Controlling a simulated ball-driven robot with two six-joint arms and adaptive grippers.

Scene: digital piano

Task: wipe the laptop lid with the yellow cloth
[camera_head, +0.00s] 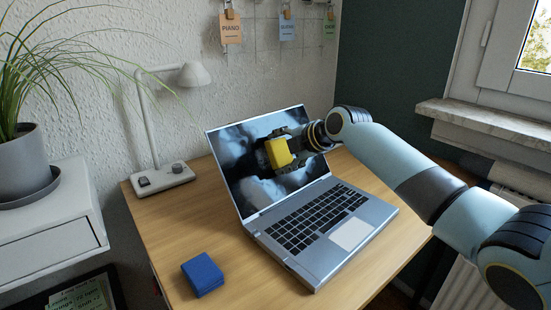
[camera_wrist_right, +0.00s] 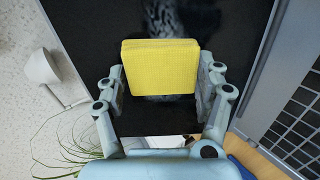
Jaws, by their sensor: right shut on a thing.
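The silver laptop (camera_head: 330,235) stands open on the wooden desk, its dark screen facing me with pale smudges or reflections on it. My right gripper (camera_head: 283,152) is shut on the yellow cloth (camera_head: 278,153), in front of the screen's middle right. In the right wrist view the yellow cloth (camera_wrist_right: 160,68) is a folded, textured block between the two fingers, with the dark screen (camera_wrist_right: 105,35) behind it. I cannot tell whether the cloth touches the screen. The outer side of the lid is hidden. My left gripper is not in view.
A blue folded cloth or block (camera_head: 202,274) lies at the desk's front left. A white lamp (camera_head: 160,175) stands at the back left of the desk (camera_head: 185,225). A potted plant (camera_head: 25,160) sits on a white cabinet at the left. A window sill (camera_head: 490,120) is at the right.

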